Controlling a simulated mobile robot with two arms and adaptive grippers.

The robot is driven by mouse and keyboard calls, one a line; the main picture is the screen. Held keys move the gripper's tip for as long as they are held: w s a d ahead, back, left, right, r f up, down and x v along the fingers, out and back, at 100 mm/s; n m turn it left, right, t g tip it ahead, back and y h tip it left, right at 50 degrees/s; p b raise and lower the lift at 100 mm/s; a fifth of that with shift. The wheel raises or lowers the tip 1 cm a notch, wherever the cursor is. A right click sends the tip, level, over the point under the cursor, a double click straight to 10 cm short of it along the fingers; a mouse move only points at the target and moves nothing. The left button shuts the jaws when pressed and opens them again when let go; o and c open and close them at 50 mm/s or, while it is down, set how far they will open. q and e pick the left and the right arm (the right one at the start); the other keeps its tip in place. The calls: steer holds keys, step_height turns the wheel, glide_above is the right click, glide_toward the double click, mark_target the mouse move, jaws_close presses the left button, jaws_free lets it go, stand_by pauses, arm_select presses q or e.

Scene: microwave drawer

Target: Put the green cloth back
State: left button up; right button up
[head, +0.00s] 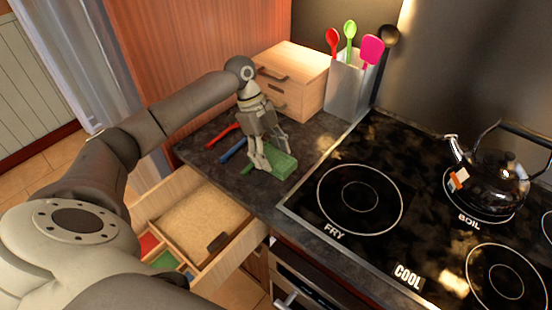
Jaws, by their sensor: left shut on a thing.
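The green cloth (281,161) looks like a folded block on the dark counter, left of the stove. My left gripper (259,163) comes down from above at its left end and is shut on it; the fingers hide part of that end. I cannot tell whether the cloth is lifted off the counter. An open wooden drawer (231,257) is below the counter edge, with a beige surface inside and small red, green (166,260) and blue compartments at its left. My right gripper is not in view.
A slim red item (221,137) and a blue item (232,151) lie left of the gripper. A small wooden drawer box (300,75) and a utensil holder (346,88) stand behind. The black stove (330,225) with a kettle (492,178) is at the right.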

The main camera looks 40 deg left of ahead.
mark_target(276, 163)
arm_select(q)
steer(key=shift+w+d+f, duration=0.1)
steer(key=shift+w+f, duration=0.5)
steer(key=shift+f, duration=0.05)
steer(key=shift+w+d+f+p, duration=0.1)
steer(key=shift+w+f+p, duration=0.2)
steer(key=shift+f, duration=0.2)
step_height(276, 163, down, 2)
steer(key=shift+f+p, duration=0.15)
steer(key=shift+p, duration=0.55)
steer(key=shift+f, duration=0.35)
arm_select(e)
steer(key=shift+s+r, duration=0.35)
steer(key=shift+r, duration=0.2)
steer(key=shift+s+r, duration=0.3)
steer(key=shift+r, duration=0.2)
arm_select(q)
steer(key=o, duration=0.9)
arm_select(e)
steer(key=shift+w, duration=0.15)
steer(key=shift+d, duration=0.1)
